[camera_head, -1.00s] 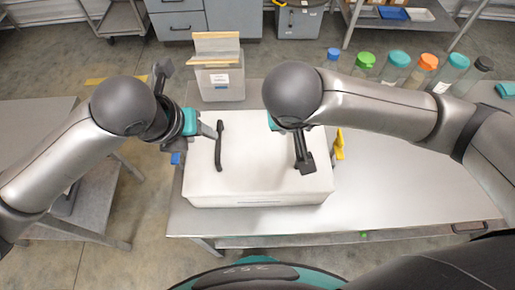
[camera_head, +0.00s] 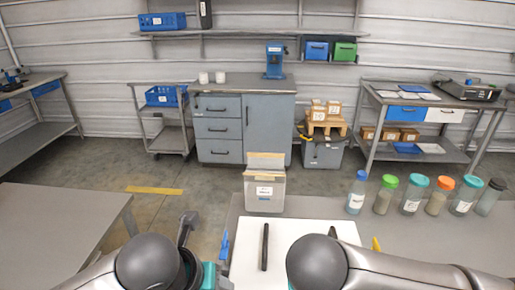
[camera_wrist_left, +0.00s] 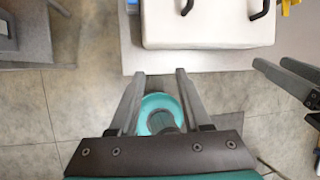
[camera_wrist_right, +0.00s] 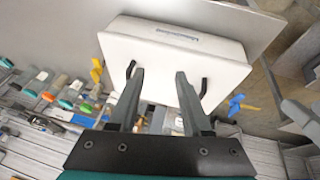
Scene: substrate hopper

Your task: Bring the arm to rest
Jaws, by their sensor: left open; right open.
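The white box (camera_head: 285,235) with dark handles stands on the grey table; the head view cuts off its near part. My right gripper (camera_wrist_right: 159,73) is open and empty. Its fingertips overlap the box (camera_wrist_right: 175,45) in view, between the two handles; I cannot tell the gap.
A labelled container (camera_head: 264,198) stands behind the box. Several capped bottles (camera_head: 411,195) stand along the table's back edge at right. Another grey table (camera_head: 60,225) is at left. Drawer cabinets (camera_head: 245,125), a cart (camera_head: 165,130) and shelving stand beyond open floor.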

